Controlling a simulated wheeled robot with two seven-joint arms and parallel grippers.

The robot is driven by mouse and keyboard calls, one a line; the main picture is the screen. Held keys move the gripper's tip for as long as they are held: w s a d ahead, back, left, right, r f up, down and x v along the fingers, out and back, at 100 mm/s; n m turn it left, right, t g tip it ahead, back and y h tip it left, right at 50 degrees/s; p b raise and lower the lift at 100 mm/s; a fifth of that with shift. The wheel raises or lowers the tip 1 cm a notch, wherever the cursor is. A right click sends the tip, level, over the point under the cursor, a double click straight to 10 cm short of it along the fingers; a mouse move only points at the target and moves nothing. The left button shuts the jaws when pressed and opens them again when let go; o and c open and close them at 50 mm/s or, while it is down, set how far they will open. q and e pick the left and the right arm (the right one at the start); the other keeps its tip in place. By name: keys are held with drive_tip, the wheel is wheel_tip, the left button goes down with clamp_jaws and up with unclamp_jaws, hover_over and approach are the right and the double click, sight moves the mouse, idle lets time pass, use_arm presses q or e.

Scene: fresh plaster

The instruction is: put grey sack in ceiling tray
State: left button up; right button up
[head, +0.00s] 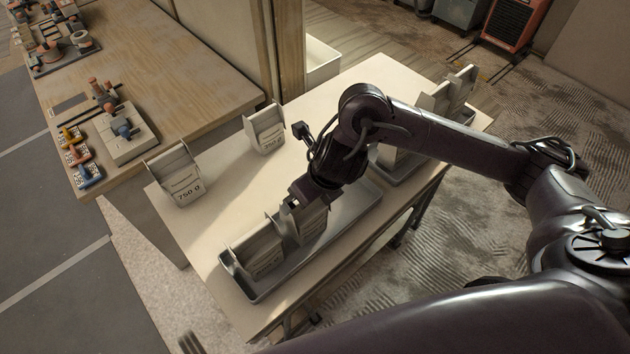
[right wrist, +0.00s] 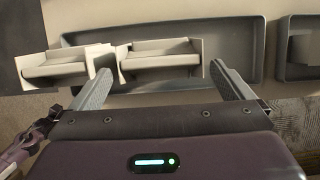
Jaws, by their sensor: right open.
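Two grey sacks, a front-left one (head: 258,252) and one beside it (head: 312,222), stand upright in the near grey tray (head: 345,222). My right gripper (head: 299,194) is open, just above the second sack. In the right wrist view that sack (right wrist: 160,58) lies ahead of the two parted fingers (right wrist: 165,85), with the other sack (right wrist: 65,66) to its left. Two more grey sacks stand on the bare table, one marked 750 g (head: 178,178) and one behind (head: 265,130). Which tray is the ceiling one cannot be read. A dark tip of my left gripper (head: 190,344) shows at the bottom edge.
A second grey tray (head: 385,168) with sacks in it stands to the right, partly hidden by my right arm. A wooden bench (head: 190,75) with tools and small parts is at the left. The pale table (head: 215,222) is clear between the loose sacks and the near tray.

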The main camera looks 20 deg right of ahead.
drive_tip(key=p+v, duration=0.2)
drive_tip(key=v, duration=0.3)
idle(0.5)
